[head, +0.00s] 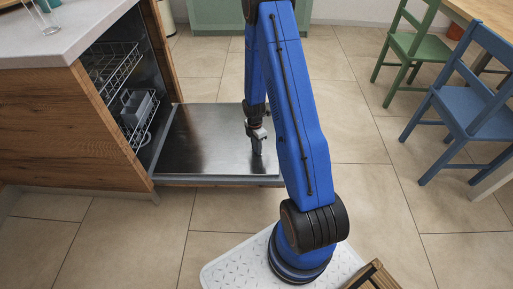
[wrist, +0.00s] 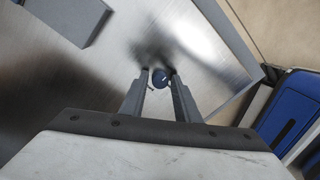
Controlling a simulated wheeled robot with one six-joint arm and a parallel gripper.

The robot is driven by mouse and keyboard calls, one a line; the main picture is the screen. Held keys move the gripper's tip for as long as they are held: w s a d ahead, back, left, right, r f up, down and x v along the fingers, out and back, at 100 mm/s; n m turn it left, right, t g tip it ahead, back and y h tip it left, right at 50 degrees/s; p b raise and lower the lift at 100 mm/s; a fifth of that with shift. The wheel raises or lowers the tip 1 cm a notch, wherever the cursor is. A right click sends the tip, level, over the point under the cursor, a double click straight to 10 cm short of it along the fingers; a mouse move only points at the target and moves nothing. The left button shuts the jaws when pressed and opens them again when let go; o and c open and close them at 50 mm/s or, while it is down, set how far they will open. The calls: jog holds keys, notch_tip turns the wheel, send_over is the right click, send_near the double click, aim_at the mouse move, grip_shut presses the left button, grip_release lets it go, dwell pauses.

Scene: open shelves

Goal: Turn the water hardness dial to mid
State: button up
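The water hardness dial (wrist: 160,77) is a small round dark blue knob with a pale mark, on the steel inner face of the lowered dishwasher door (wrist: 110,75). The mark is too small to read clearly. My gripper (wrist: 159,74) has its two fingers apart, one on each side of the dial, with what look like narrow gaps to it. In the head view my gripper (head: 257,146) points down at the door (head: 195,135), near its right part. The dial cannot be made out there.
The dishwasher stands open at left, with an upper rack (head: 108,68) and a grey basket (head: 137,108) inside. A grey block (wrist: 70,18) lies at upper left in the wrist view. A blue chair (head: 470,105) and a green chair (head: 410,45) stand right. The tiled floor between is clear.

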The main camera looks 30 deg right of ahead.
grip_shut()
jog(key=shift+m, duration=0.4)
jog(key=m, duration=0.6)
jog(key=shift+s, duration=0.15)
jog(key=m, duration=0.5)
jog(key=shift+s+m+t+y, duration=0.1)
jog(key=shift+m+t+y, duration=0.2)
jog(key=shift+m+t, duration=0.1)
jog(key=m, duration=0.5)
